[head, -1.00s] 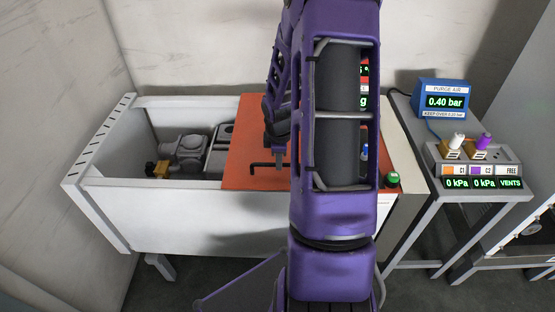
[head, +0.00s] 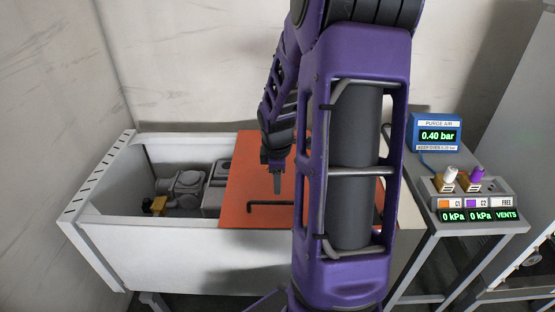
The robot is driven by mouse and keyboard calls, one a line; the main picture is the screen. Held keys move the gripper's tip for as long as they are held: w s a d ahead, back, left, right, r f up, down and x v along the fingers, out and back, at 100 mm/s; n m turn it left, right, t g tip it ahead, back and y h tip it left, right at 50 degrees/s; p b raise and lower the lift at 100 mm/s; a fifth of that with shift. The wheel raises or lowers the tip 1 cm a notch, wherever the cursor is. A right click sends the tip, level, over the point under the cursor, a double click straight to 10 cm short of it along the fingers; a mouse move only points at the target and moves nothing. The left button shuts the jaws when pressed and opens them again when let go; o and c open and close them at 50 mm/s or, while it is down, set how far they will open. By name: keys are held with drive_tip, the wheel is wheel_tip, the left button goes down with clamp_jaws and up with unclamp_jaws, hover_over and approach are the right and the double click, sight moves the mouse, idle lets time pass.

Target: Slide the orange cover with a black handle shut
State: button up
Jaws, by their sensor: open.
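The orange cover (head: 240,192) lies flat on the white cabinet (head: 180,261) and spans its right part. The left part of the cabinet is uncovered. A black bar handle (head: 262,206) sits on the cover near its front left; its right end is hidden behind my arm. My gripper (head: 277,190) points down over the cover, just behind the handle in the picture. It is open and apart from the handle, with nothing seen in it. My purple arm hides much of the cover's right side.
Grey machinery (head: 186,187) and a brass fitting (head: 154,205) show inside the open left part. At right a side table (head: 434,232) bears a blue purge air display (head: 436,133) and a valve panel. Walls stand behind and at left.

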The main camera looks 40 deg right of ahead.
wheel_tip(320, 180, up, 8)
drive_tip(key=s, duration=0.1)
drive_tip(key=shift+s+a, duration=0.15)
drive_tip(key=shift+a, duration=0.3)
drive_tip(key=shift+f, duration=0.15)
